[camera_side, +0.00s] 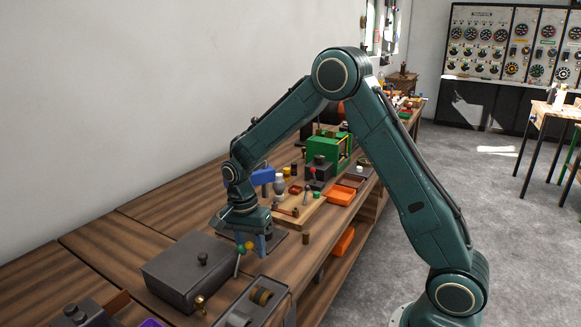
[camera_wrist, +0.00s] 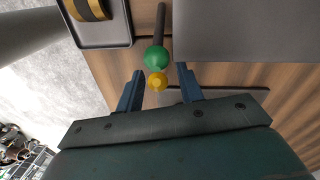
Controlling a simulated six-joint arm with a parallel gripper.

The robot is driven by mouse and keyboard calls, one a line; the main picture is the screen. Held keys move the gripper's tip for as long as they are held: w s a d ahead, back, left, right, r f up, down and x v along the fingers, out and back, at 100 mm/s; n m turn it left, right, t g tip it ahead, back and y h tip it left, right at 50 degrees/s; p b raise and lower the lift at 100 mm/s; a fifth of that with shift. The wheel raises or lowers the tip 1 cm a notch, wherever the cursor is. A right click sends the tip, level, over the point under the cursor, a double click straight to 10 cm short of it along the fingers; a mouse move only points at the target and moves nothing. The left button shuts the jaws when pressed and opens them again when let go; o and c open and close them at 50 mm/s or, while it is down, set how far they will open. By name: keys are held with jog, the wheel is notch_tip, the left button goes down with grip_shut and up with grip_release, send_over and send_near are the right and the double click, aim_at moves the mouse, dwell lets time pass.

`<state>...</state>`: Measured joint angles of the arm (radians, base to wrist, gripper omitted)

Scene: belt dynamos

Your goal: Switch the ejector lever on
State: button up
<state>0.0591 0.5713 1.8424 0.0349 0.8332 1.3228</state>
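A lever with a dark rod and a green ball (camera_wrist: 157,58) shows in the wrist view, with a smaller yellow ball (camera_wrist: 157,82) just below it in the picture. No label shows that this is the ejector lever. My gripper (camera_wrist: 160,70) is open, its two blue fingers apart on either side of the balls, with gaps visible. In the side view my gripper (camera_side: 262,246) points down over the bench. The lever's foot is hard to make out.
A dark grey box (camera_side: 180,282) with a knob on top stands beside the lever. A grey tray (camera_wrist: 103,44) holding a yellow-and-black roll (camera_wrist: 90,9) lies on its other side. A wooden board and green machine (camera_side: 322,150) stand farther along the bench.

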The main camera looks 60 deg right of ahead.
jog(key=shift+f, duration=0.2)
grip_shut()
jog(key=shift+a, duration=0.1)
jog(key=shift+a+f+h, duration=0.2)
jog(key=shift+f+h, duration=0.05)
jog(key=shift+h, duration=0.55)
